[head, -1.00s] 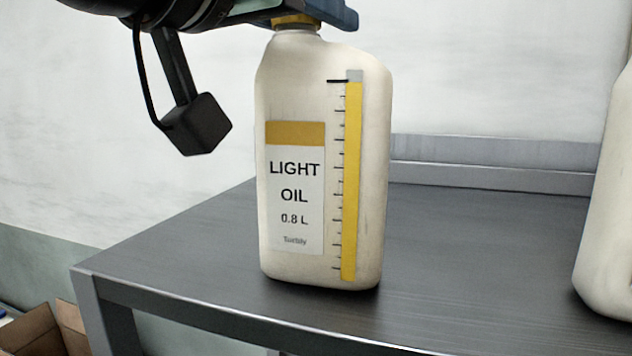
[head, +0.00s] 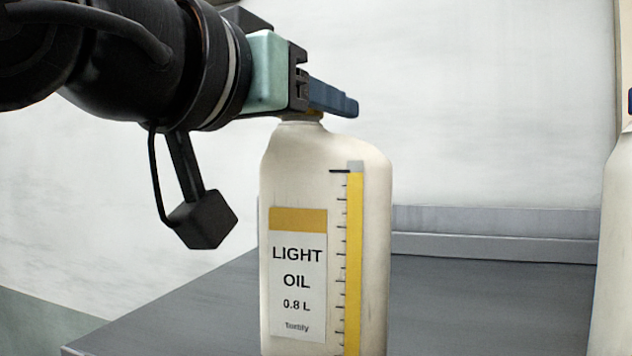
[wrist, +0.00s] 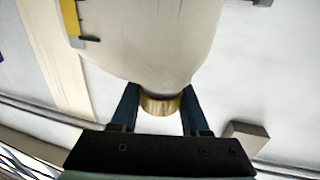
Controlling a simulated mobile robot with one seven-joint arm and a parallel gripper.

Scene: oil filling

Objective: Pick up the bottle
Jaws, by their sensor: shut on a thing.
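The bottle (head: 376,220) is cream white, labelled "LIGHT OIL 0.8 L", with a yellow level strip. It stands upright in the head view, its base cut off by the lower edge, so I cannot tell whether it touches the table. My gripper (head: 333,98) comes in from the upper left and is shut on the bottle's neck and cap. In the wrist view, the gold cap (wrist: 160,105) lies between the two blue fingers of my gripper (wrist: 160,92), with the bottle's pale body (wrist: 150,45) beyond.
A dark grey table (head: 190,315) with a raised back edge (head: 480,220) lies under and behind the bottle. A second pale container (head: 615,250) stands at the right edge, partly out of view. A pale wall is behind. The table between the two containers is clear.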

